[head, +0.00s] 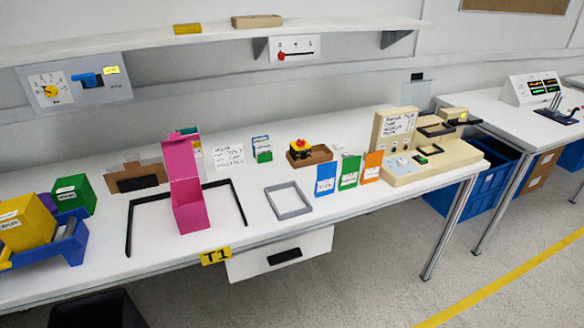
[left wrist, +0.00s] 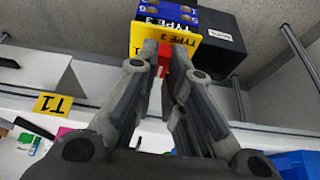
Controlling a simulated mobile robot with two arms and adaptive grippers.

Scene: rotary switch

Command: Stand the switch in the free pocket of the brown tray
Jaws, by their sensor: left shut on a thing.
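My left gripper (left wrist: 166,48) shows only in the left wrist view. It is shut on the red part of a switch that has a yellow plate lettered TYPE 3 (left wrist: 139,42) and a blue body with numbers. The switch is held in front of the table's front edge, over the floor side. In the head view, a small brown tray (head: 312,162) lies at mid-table; a yellow and red switch (head: 299,147) stands in its left part, and its right part looks empty. My right gripper is not in view.
A grey frame (head: 288,211), several colored cards and a beige console (head: 440,161) stand near the tray. A pink open box (head: 189,213) stands left of it. Another brown holder (head: 150,172) is at the back left. A black bin (left wrist: 224,42) is below the held switch.

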